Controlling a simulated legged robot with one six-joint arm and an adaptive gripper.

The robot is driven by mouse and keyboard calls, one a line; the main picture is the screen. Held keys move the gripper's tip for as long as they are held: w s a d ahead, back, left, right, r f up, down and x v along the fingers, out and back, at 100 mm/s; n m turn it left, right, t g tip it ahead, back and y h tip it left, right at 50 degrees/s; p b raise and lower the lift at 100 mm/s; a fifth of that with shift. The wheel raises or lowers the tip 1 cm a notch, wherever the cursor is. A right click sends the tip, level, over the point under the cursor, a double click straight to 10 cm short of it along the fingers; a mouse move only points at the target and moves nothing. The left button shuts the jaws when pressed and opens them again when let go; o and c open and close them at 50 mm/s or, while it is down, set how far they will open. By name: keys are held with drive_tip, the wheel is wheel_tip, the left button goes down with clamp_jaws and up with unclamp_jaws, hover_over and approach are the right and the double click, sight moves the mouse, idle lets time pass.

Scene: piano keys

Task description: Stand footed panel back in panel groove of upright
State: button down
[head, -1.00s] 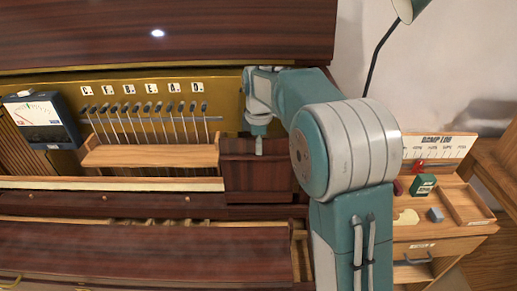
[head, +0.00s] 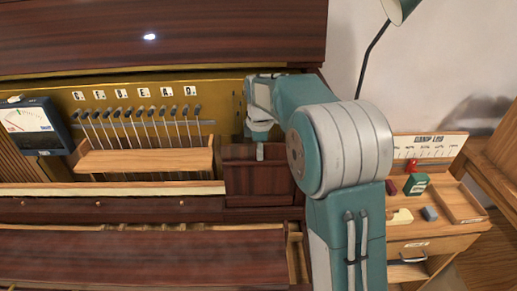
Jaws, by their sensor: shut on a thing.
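The footed panel (head: 256,182) is a dark red-brown wooden board standing about upright at the right end of the piano's open front. My gripper (head: 260,152) points down at its top edge and is shut on it there. The upright (head: 150,232) is the dark wooden piano, its front open onto a gold-coloured inside. A pale wooden rail (head: 110,189) runs along the opening to the panel's left. The panel groove is not clearly visible, and I cannot tell whether the panel's foot is seated in it. My arm hides the panel's right side.
A wooden shelf (head: 145,160) sits below a row of hammers inside the piano. A meter (head: 34,125) stands at the left. A small wooden side table (head: 440,232) with a green box (head: 416,184) and loose items stands right of my arm, beneath a lamp (head: 398,10).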

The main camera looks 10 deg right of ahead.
drive_tip(key=shift+f, duration=1.5)
idle(0.3)
drive_tip(key=c, duration=0.6)
unclamp_jaws()
